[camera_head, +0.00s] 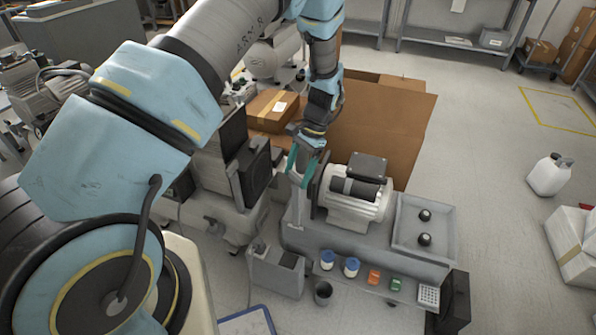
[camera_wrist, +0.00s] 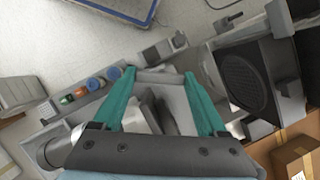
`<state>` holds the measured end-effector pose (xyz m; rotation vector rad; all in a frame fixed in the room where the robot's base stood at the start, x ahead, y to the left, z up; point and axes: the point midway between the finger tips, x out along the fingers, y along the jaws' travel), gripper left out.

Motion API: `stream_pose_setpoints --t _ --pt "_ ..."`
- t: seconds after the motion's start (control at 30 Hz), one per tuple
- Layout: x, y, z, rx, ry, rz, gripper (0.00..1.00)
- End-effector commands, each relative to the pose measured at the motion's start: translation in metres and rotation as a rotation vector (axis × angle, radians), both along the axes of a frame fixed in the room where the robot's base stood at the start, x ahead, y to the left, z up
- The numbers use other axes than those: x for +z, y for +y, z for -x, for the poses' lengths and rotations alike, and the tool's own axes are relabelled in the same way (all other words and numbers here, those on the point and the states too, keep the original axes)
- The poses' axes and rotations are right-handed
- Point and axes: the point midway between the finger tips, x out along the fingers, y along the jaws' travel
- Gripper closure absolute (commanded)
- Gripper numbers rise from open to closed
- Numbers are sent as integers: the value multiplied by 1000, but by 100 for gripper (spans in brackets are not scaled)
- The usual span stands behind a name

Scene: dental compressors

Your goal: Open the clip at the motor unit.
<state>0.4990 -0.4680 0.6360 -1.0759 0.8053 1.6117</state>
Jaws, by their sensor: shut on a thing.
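The motor unit (camera_head: 358,205) is a light grey motor with a dark box on top, standing on a grey bench. My gripper (camera_head: 298,178) is at its left end, pointing down, with teal fingers around the top of a grey upright part that appears to be the clip (camera_head: 298,208). In the wrist view, my gripper (camera_wrist: 160,76) has its two teal fingers on either side of the grey clip (camera_wrist: 160,77), and they are shut on it. The fingers hide part of the clip, so I cannot tell how far it is open.
A grey tray (camera_head: 398,243) with two black knobs is right of the motor. Blue-capped jars (camera_head: 328,260) and orange and green blocks (camera_head: 374,277) line the bench front. Another compressor with a dark grille (camera_head: 252,168) stands close on the left. A cardboard box (camera_head: 270,110) is behind.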

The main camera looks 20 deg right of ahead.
Motion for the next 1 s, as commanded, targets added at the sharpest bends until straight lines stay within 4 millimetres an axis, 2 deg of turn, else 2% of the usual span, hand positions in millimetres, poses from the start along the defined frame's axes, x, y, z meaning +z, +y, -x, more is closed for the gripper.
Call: stream_pose_setpoints --t 0.5,1.0 --pt "0 1 -3 415 0 1 81" --pt "0 1 -3 549 0 2 81"
